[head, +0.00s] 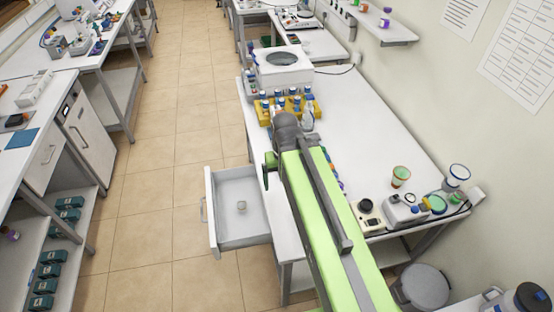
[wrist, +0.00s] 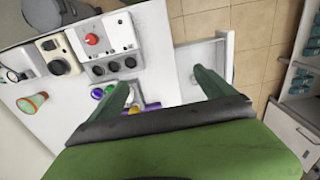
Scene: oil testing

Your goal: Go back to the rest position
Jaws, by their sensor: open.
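My gripper shows in the wrist view (wrist: 163,88) with its two green fingers spread apart and nothing between them. In the head view my green arm reaches over the right-hand bench, and its far end is near the bench's left edge, above the open drawer's far corner. The gripper's fingers are mostly hidden there by the arm.
A white drawer (head: 233,237) stands pulled out from the bench, with a small object (head: 241,207) inside. A yellow bottle rack (head: 265,113) is just beyond the arm's end. A cup (head: 400,176) and devices (head: 405,210) stand right of the arm. The tiled aisle (head: 150,200) is clear.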

